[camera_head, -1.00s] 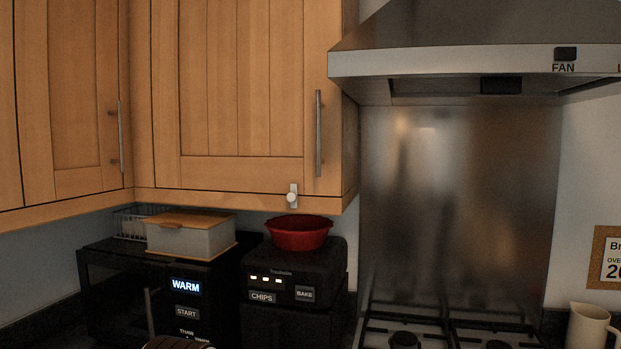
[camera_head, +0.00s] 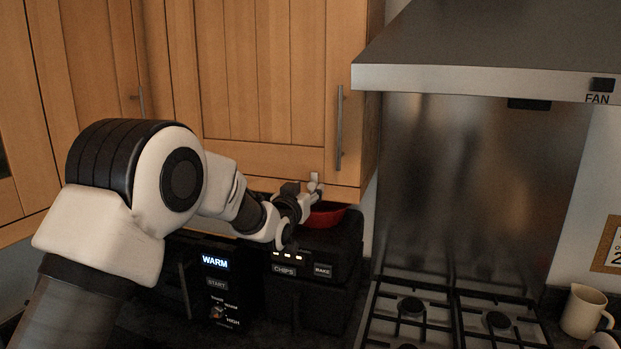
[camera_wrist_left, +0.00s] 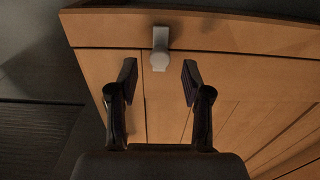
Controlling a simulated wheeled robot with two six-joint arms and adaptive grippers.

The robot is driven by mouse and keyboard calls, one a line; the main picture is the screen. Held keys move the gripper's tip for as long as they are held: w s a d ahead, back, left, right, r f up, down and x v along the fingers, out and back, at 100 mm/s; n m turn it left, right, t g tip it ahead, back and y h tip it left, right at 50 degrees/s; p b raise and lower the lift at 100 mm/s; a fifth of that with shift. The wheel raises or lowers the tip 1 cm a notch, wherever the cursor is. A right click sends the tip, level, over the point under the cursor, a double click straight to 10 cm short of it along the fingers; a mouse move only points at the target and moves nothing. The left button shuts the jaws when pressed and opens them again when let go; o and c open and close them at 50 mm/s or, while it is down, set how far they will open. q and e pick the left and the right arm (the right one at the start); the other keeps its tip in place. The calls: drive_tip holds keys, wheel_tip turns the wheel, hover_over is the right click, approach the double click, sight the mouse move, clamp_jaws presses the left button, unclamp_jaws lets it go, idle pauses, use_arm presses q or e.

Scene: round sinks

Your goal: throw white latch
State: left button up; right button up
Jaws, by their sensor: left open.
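The white latch (camera_head: 314,177) is a small knob on a plate at the lower edge of the wooden cupboard door, below its bar handle. My left arm reaches in from the left, and my left gripper (camera_head: 306,198) is close to the latch, partly covering it. In the left wrist view the latch (camera_wrist_left: 160,50) shows at the top centre. My left gripper (camera_wrist_left: 159,79) is open there, its two dark fingers apart, one to each side of the latch's line. The knob appears just beyond the fingertips; contact is not visible. My right gripper is not in view.
The cupboard door (camera_head: 262,90) has a vertical bar handle (camera_head: 339,128). A red bowl (camera_head: 327,215) sits on a black appliance (camera_head: 330,240) just below the gripper. A metal range hood (camera_head: 480,75) and gas hob (camera_head: 450,318) are at right, with a mug (camera_head: 582,312).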

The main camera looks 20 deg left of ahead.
sight(311, 186)
use_arm(q)
drive_tip(key=w+p, duration=0.1)
drive_tip(key=w, duration=0.2)
drive_tip(key=shift+f, duration=0.1)
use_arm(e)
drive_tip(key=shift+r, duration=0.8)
use_arm(q)
drive_tip(key=shift+s, duration=0.15)
clamp_jaws()
wheel_tip(311, 186, down, 4)
drive_tip(key=b, duration=0.3)
drive_tip(key=shift+r+b, duration=0.25)
drive_tip(key=shift+b, duration=0.1)
drive_tip(key=shift+c, duration=0.6)
unclamp_jaws()
drive_tip(key=shift+o, duration=0.6)
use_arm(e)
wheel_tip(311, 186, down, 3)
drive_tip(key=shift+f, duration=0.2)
